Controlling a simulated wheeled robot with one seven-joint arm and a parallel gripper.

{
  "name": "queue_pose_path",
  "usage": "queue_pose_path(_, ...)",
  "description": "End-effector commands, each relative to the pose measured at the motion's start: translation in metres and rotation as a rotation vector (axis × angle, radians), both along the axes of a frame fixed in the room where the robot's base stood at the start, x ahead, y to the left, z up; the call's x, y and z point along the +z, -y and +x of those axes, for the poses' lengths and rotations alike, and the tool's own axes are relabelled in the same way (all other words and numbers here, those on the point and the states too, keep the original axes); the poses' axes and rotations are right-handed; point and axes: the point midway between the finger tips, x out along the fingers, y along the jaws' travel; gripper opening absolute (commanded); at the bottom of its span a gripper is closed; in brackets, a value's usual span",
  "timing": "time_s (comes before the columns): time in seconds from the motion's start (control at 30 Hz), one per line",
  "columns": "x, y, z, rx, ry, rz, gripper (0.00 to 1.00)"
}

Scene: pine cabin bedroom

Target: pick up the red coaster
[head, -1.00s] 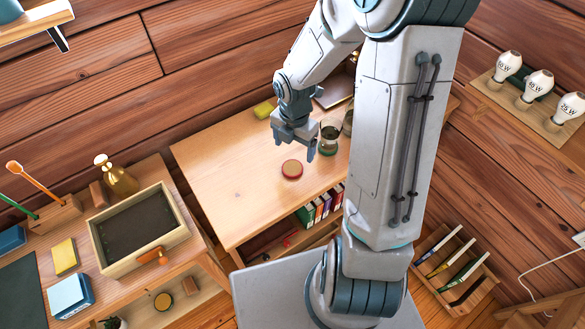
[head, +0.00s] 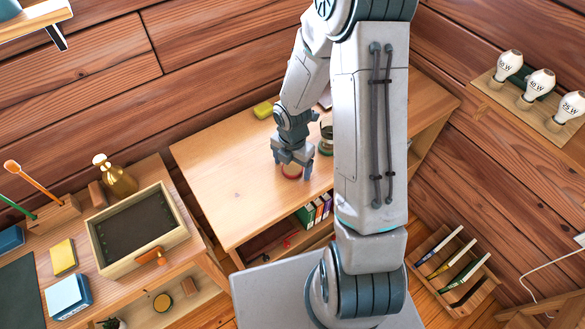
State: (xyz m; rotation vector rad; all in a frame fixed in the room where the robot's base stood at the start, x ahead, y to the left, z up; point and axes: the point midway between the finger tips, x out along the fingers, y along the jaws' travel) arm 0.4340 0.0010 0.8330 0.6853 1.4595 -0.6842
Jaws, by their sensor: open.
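The fingers hide part of the coaster. One finger shows to its left and one to its right. I cannot tell whether the fingers touch the coaster or the tabletop.
Several books (head: 314,213) stand on the shelf below. The tabletop's left part (head: 215,185) is clear.

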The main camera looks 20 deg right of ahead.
Motion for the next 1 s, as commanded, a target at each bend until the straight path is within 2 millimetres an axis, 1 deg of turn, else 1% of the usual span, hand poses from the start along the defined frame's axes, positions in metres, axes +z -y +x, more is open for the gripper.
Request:
queue_pose_path(0.03, 0.000, 0.000, 0.000, 0.000, 0.000, 0.000, 0.73)
queue_pose_path(0.07, 0.000, 0.000, 0.000, 0.000, 0.000, 0.000, 0.64)
queue_pose_path(0.1, 0.000, 0.000, 0.000, 0.000, 0.000, 0.000, 0.53)
queue_pose_path(0.17, 0.000, 0.000, 0.000, 0.000, 0.000, 0.000, 0.36)
queue_pose_path(0.2, 0.000, 0.000, 0.000, 0.000, 0.000, 0.000, 0.33)
queue_pose_path(0.5, 0.001, 0.000, 0.000, -0.001, 0.000, 0.000, 0.33)
queue_pose_path(0.67, 0.009, 0.001, 0.000, -0.002, 0.001, -0.001, 0.33)
queue_pose_path(0.77, 0.020, 0.001, 0.001, -0.002, 0.003, 0.000, 0.33)
queue_pose_path(0.87, 0.037, 0.001, 0.001, -0.004, 0.005, -0.001, 0.33)
queue_pose_path(0.9, 0.046, 0.001, 0.001, -0.003, 0.005, -0.001, 0.33)
queue_pose_path(1.0, 0.053, 0.018, -0.008, -0.007, 0.001, -0.002, 0.33)
